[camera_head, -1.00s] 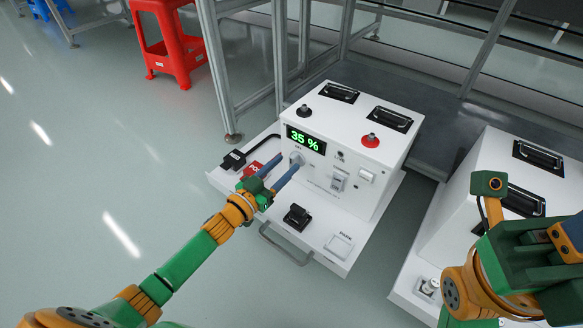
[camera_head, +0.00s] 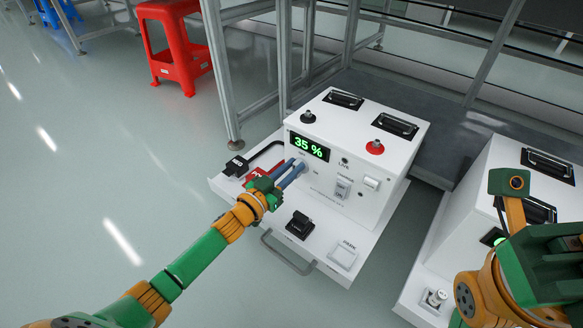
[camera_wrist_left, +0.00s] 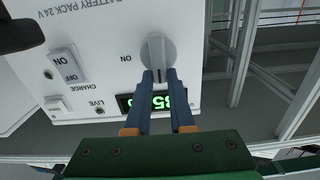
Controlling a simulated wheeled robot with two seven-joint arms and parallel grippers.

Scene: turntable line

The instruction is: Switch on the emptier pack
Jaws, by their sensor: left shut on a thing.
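The left pack (camera_head: 345,150) is a white box with a green 35 % display (camera_head: 309,146). A round grey knob (camera_wrist_left: 158,50) with a raised grip bar sits on its front, near the word ON. My left gripper (camera_head: 295,170) is shut on this knob; in the left wrist view its blue fingers (camera_wrist_left: 158,78) are on either side of the bar. A second white pack (camera_head: 485,190) stands at the right, partly hidden by my right arm; its reading is hidden. My right gripper (camera_head: 560,265) is cut off by the picture edge and its fingertips do not show.
The left pack stands on a white tray (camera_head: 335,275) with a handle, a black clamp-like part (camera_head: 299,224) and a square marked PARK (camera_head: 343,255). A black connector (camera_head: 237,166) lies at left. Metal frame posts stand behind. A red stool (camera_head: 175,45) is farther back.

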